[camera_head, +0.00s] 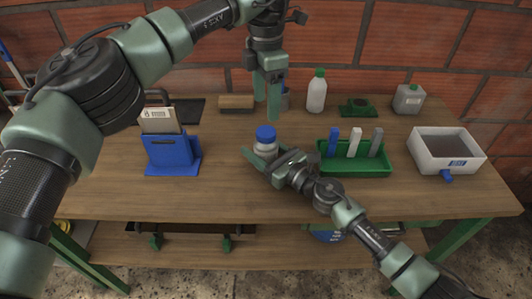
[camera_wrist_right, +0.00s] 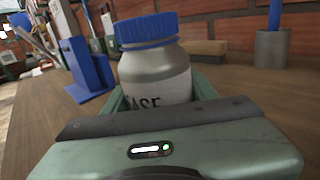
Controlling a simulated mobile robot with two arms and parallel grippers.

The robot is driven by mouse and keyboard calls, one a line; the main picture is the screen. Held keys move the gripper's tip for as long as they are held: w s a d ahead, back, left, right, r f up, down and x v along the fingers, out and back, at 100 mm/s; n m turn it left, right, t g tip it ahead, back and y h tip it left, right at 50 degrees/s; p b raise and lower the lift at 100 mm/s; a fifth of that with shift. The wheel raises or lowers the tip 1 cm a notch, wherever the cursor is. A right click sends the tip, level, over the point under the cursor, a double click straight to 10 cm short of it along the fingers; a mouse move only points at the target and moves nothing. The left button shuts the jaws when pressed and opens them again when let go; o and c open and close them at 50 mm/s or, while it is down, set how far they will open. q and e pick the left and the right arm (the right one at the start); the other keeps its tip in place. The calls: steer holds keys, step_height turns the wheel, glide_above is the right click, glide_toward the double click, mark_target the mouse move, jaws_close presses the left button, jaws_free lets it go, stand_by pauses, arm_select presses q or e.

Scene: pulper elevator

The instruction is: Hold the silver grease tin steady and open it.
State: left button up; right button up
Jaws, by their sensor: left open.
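The silver grease tin (camera_wrist_right: 155,75) is a rounded silver jar with a ribbed blue lid (camera_wrist_right: 148,30) and a partly hidden label. It stands upright on the workbench near the middle in the head view (camera_head: 265,146). My right gripper (camera_head: 266,156) is low at the tin, with one finger on each side of it. I cannot tell whether the fingers touch it. My left gripper (camera_head: 266,108) is open and empty, pointing down above and behind the tin, apart from the lid.
A blue holder (camera_head: 172,152) stands left on the bench (camera_head: 225,190). A green tray (camera_head: 345,168) with upright blue, white and grey pieces is close on the right. A white bin (camera_head: 447,136) is farther right. A white bottle (camera_head: 317,95) and a grey cup (camera_head: 286,98) stand behind.

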mark_target(266, 131)
jaws_close()
arm_select(q)
steer(key=m, duration=1.2)
steer(key=shift+m, duration=0.3)
steer(key=m, duration=0.6)
steer(key=shift+m, duration=0.3)
steer(key=m, duration=0.3)
steer(key=shift+m, duration=0.4)
steer(key=m, duration=0.3)
steer(key=shift+f+m, duration=0.45)
steer(key=shift+m, duration=0.05)
steer(key=shift+f, duration=3.55)
